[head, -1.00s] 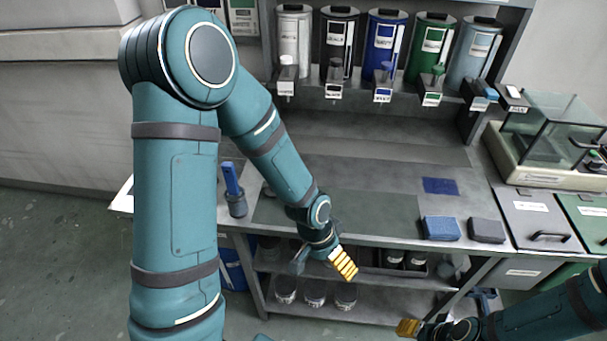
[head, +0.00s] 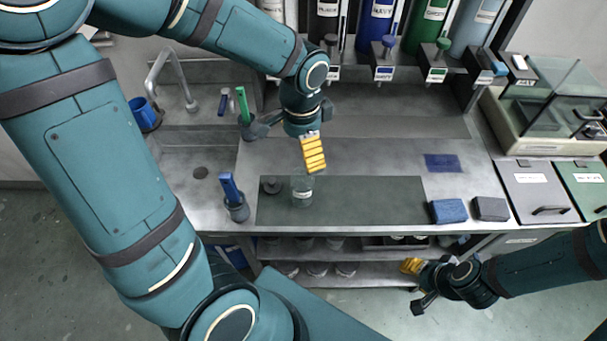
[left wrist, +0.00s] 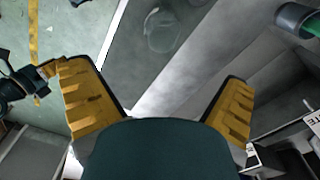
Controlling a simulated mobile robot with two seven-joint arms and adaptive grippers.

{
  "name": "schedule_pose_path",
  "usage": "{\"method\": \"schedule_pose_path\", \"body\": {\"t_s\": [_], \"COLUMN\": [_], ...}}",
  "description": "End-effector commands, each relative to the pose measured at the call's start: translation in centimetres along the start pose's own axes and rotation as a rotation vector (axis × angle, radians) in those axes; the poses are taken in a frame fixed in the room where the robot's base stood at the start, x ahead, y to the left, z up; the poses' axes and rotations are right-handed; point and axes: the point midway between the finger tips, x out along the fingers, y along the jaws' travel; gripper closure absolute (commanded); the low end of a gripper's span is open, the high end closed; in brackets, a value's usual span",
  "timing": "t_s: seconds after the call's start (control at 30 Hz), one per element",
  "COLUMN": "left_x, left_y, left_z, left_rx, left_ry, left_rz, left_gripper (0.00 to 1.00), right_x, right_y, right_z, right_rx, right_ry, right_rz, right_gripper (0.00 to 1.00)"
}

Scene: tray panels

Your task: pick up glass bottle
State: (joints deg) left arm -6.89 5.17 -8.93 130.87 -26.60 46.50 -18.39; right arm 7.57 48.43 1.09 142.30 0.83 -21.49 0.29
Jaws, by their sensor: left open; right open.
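A clear glass bottle (head: 302,191) with a small pale label stands on the dark mat (head: 370,200) on the bench. A clear round glass shape, probably the same bottle (left wrist: 162,32), shows at the top of the left wrist view, beyond the fingertips. My left gripper (head: 312,152) is open and empty above and just behind the bottle in the head view, apart from it. Its two yellow-padded fingers are spread wide in the left wrist view (left wrist: 155,105). My right gripper (head: 415,284) is open and empty in front of the bench, at lower right.
A small grey round thing (head: 271,185) lies left of the bottle. A holder with a blue-handled tool (head: 236,208) and one with a green handle (head: 244,120) stand further left. Blue and grey pads (head: 448,211) lie right of the mat. Dispensers (head: 375,25) line the back.

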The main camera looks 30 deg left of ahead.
Motion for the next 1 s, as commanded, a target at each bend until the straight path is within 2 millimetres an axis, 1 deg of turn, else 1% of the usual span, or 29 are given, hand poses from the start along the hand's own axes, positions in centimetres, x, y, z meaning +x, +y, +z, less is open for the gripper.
{"method": "schedule_pose_path", "body": {"t_s": [0.07,0.13,0.27,0.4,0.5,0.6,0.77,1.0], "left_x": [-0.2,0.4,2.8,5.5,7.0,7.9,8.7,12.2], "left_y": [-0.1,-0.1,-0.1,-0.1,-0.2,-0.1,-0.2,-0.4], "left_z": [0.1,0.2,0.2,0.2,0.2,0.2,0.2,0.1], "left_rx": [0.004,0.004,0.003,0.004,0.003,0.003,0.003,0.002], "left_ry": [-0.003,-0.006,-0.009,-0.008,-0.007,-0.006,-0.004,-0.007], "left_rz": [-0.004,-0.004,-0.002,-0.002,-0.003,-0.003,-0.003,-0.002], "left_gripper": [0.00,0.00,0.00,0.00,0.00,0.00,0.00,0.00], "right_x": [0.0,0.1,0.7,1.3,1.6,1.7,1.9,2.5], "right_y": [0.0,0.1,0.3,0.5,0.6,0.6,0.7,0.9], "right_z": [0.0,0.0,0.1,0.2,0.3,0.4,0.5,0.8], "right_rx": [0.001,0.001,0.001,0.001,0.000,-0.001,-0.001,-0.003], "right_ry": [0.001,0.001,0.000,0.000,-0.002,-0.004,-0.006,-0.012], "right_rz": [0.000,0.001,0.002,0.003,0.003,0.003,0.003,0.002], "right_gripper": [0.53,0.53,0.53,0.53,0.53,0.53,0.53,0.53]}}
